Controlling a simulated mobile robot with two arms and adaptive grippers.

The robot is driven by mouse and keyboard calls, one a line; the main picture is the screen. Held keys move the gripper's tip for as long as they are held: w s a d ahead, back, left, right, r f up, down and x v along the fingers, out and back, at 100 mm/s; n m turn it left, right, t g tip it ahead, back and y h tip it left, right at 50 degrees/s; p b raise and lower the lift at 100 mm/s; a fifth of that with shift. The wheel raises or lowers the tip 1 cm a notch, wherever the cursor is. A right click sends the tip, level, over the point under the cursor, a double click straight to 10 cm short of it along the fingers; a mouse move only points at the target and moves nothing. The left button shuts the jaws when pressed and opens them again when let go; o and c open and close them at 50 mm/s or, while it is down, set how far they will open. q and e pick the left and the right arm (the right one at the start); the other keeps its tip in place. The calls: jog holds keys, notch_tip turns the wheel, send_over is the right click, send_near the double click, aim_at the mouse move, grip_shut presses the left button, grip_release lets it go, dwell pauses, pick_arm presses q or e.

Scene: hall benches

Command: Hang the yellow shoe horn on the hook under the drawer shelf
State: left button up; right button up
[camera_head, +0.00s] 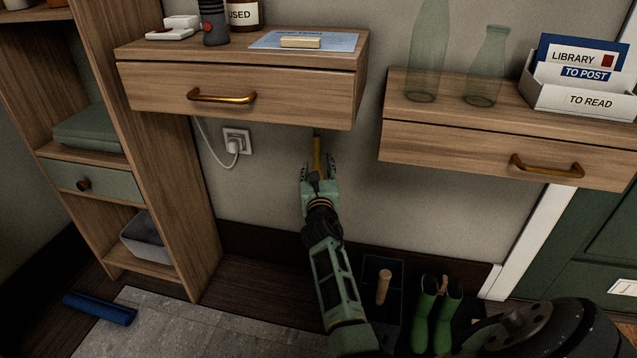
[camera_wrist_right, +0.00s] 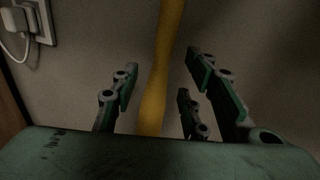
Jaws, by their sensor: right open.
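The yellow shoe horn (camera_head: 317,150) hangs upright below the left drawer shelf (camera_head: 236,92), against the wall side. Its top end is close under the shelf's underside; the hook itself is too small and dark to make out. My right gripper (camera_head: 318,172) is open around the lower part of the shoe horn. In the right wrist view the shoe horn (camera_wrist_right: 160,80) runs between the spread fingers (camera_wrist_right: 160,95), with gaps on both sides and no clear contact. My left gripper is not in view.
A wall socket with a white plug (camera_head: 235,143) is left of the gripper. A second drawer shelf (camera_head: 500,150) is at the right, with bottles and a letter holder (camera_head: 580,100). Below stand a dark bin (camera_head: 382,290) and green boots (camera_head: 435,310). A wooden shelf unit (camera_head: 165,150) is at left.

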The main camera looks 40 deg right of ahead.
jog(key=v, duration=1.1)
jog(key=shift+a+r, duration=0.1)
